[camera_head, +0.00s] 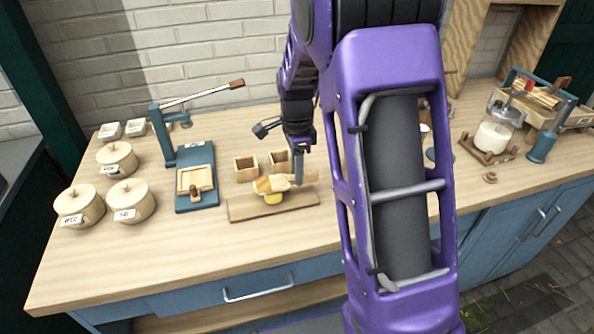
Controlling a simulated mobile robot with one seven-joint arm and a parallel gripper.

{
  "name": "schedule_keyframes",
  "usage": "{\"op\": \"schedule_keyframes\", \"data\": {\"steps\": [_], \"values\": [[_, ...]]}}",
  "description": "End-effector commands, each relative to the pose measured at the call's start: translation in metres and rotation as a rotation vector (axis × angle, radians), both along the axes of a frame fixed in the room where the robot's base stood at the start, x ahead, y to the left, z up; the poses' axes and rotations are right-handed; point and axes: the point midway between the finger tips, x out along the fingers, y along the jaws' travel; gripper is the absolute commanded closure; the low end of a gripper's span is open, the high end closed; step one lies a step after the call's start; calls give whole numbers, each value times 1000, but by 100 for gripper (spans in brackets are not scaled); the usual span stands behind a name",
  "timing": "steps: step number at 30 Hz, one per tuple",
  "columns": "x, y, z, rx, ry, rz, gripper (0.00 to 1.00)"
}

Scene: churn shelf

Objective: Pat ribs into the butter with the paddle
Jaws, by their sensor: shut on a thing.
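The butter (273,198) is a small yellow lump on a wooden board (241,210) in the middle of the bench. The wooden paddle (267,185) lies roughly level just above or on the butter, its broad end to the left. My gripper (298,182) points down and is shut on the paddle's handle, at the right of the butter. The paddle hides the top of the butter, so I cannot tell whether they touch or whether there are ribs.
Two small wooden boxes (246,168) stand just behind the board. A blue lever press (196,170) and several lidded crocks (131,201) stand to the left. A glass churn (495,135) is at the right. The bench front is clear.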

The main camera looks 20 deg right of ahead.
Motion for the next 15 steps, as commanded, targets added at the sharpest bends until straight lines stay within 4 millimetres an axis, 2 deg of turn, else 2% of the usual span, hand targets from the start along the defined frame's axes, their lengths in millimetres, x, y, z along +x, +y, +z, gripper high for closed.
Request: {"op": "schedule_keyframes", "data": {"steps": [15], "values": [[0, 0, -7, 0, 1, 0, 100]]}}
